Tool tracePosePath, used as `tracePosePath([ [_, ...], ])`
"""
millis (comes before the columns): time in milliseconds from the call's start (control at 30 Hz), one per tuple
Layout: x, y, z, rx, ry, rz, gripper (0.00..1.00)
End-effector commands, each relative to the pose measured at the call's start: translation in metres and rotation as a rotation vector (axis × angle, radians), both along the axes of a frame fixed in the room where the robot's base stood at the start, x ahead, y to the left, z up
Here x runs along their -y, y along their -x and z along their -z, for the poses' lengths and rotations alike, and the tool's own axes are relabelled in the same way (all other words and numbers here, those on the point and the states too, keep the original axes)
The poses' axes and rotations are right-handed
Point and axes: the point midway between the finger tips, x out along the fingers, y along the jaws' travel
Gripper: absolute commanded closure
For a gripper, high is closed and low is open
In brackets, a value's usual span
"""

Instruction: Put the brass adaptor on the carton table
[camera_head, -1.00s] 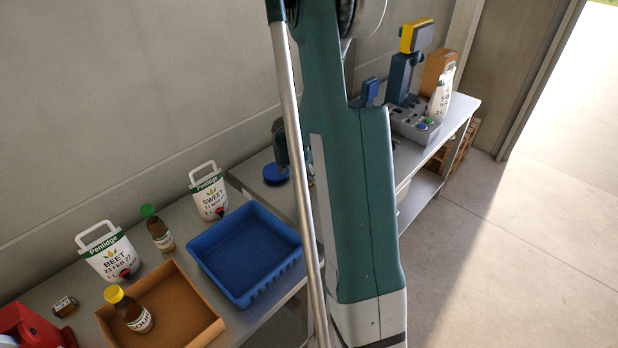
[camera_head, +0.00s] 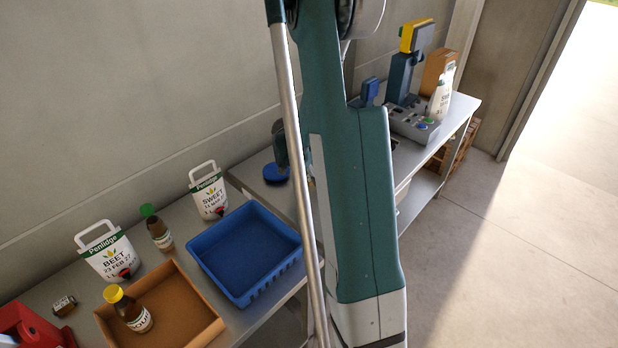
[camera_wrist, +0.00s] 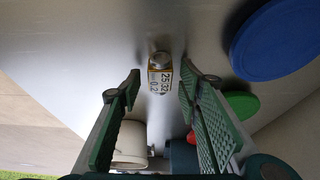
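In the wrist view my gripper (camera_wrist: 160,78) is open, with one green ribbed finger on each side. A small metal piece with a yellow-and-white label (camera_wrist: 160,80), which looks like the brass adaptor, lies on a grey metal surface, seen between the fingertips. I see no finger touching it. In the head view my arm hides this piece and most of my gripper. The table with the open cardboard carton (camera_head: 203,309), which looks like the carton table, is at the lower left.
A blue disc (camera_wrist: 275,40) and a green disc (camera_wrist: 241,104) lie to the right in the wrist view. A cream cylinder (camera_wrist: 130,147) stands lower left. The carton table holds a blue tray (camera_head: 245,250), white jugs (camera_head: 107,252), bottles (camera_head: 133,312) and a red object (camera_head: 35,325).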

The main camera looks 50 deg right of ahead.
Motion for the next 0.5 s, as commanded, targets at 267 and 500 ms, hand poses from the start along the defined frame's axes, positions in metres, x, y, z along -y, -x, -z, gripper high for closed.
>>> tracePosePath([
  [267, -0.001, 0.0, -0.007, 0.0, 0.0, 0.0, 0.65],
  [500, -0.009, 0.0, -0.025, 0.0, 0.0, 0.0, 0.65],
])
